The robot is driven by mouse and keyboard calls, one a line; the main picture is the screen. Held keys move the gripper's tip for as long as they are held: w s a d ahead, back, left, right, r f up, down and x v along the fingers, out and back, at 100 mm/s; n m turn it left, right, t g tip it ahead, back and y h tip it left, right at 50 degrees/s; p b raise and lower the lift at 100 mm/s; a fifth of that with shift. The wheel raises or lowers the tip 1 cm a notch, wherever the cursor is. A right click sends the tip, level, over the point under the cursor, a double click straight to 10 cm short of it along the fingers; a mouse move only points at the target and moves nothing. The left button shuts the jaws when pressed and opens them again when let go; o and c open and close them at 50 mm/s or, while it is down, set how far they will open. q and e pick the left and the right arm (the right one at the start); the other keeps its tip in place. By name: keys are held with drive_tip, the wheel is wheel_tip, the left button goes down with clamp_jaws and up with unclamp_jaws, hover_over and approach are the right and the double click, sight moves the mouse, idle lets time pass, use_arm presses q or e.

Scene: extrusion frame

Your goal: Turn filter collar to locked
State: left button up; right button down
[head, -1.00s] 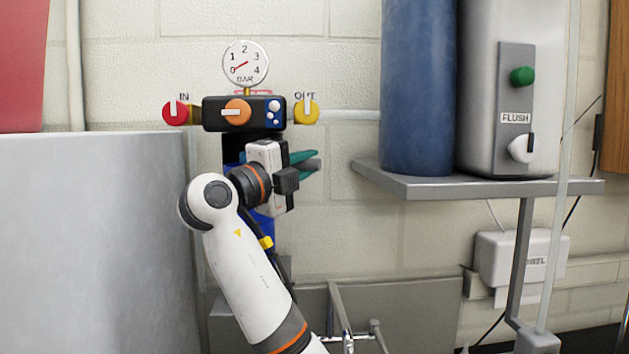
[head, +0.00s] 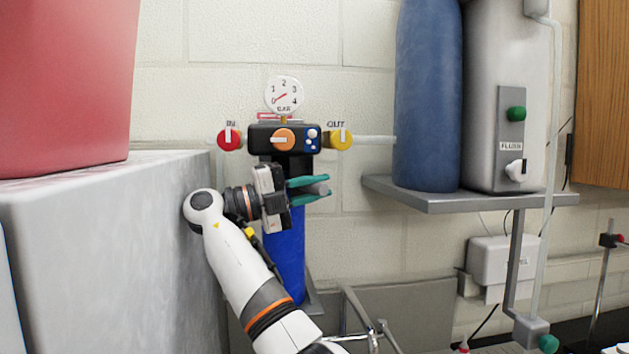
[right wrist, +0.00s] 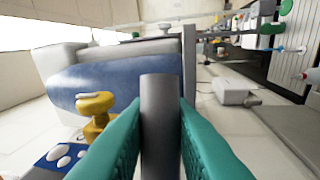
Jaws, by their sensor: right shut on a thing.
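The filter's blue housing (head: 288,255) hangs below a dark valve head, partly hidden behind my right arm. The dark part (head: 302,165) between head and housing is mostly covered by my right gripper, so I cannot make out a lock mark on the collar. My right gripper (head: 312,188) points right, with teal fingers shut on a grey bar (head: 319,190). In the right wrist view the grey bar (right wrist: 160,125) stands between both fingers. Whether the bar joins the collar is hidden. My left gripper is out of view.
Above are a gauge (head: 284,96), a red IN knob (head: 229,139), an orange knob (head: 283,139) and a yellow OUT knob (head: 341,139). A grey shelf (head: 440,202) holds a blue tank (head: 428,100) at right. A grey block (head: 100,240) stands close left of my arm.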

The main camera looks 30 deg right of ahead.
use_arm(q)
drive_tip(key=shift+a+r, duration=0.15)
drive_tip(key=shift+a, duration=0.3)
use_arm(e)
drive_tip(key=shift+r+g, duration=0.1)
drive_tip(key=shift+g, duration=0.3)
drive_tip(key=c, duration=1.7)
unclamp_jaws()
drive_tip(key=shift+c, duration=0.2)
drive_tip(key=o, duration=0.4)
drive_tip(key=shift+d, duration=0.25)
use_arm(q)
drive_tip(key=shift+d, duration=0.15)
use_arm(e)
drive_tip(key=shift+o, duration=0.2)
drive_tip(key=shift+d, duration=0.1)
